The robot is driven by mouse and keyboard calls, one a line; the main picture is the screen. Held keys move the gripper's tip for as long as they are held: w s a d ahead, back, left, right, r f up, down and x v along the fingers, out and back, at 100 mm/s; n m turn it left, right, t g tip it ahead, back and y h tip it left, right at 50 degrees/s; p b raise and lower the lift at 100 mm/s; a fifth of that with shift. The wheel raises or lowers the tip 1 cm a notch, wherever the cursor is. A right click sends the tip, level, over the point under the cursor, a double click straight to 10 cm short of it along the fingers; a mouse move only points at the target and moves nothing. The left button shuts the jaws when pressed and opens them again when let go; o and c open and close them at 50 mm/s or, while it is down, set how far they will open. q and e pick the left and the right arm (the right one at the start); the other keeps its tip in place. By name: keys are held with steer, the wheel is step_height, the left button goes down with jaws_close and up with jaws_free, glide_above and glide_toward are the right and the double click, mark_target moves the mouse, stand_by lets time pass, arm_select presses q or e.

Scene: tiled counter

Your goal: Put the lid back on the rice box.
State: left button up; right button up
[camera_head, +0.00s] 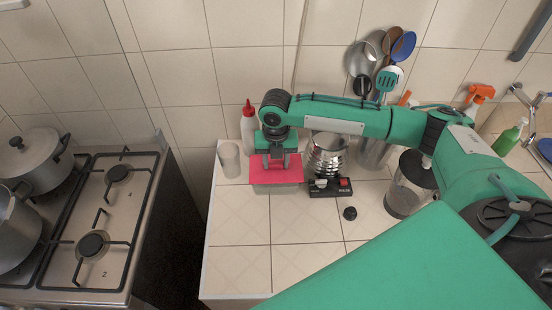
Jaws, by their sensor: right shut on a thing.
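The red lid (260,173) lies flat at the top of the pale rice box (276,189), near the counter's back left. Only the box's front wall shows below the lid's front edge. I cannot tell whether the lid touches the rim all round. My right gripper (277,162) points down at the middle of the lid and is shut on it. The exact grip point is hidden by the fingers. My left gripper is not in view.
A white bottle with a red cap (249,125) and a clear glass (230,160) stand behind and left. A blender base (330,187) is close on the right, with a black knob (350,213) and a jar (405,193) beyond. The front-left counter (240,240) is clear.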

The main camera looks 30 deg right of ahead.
steer(key=shift+p, duration=0.45)
stand_by(0.6)
stand_by(0.4)
steer(key=o, duration=1.5)
steer(key=shift+r+p, duration=3.5)
steer(key=shift+p, duration=0.25)
steer(key=shift+c, duration=0.4)
jaws_close()
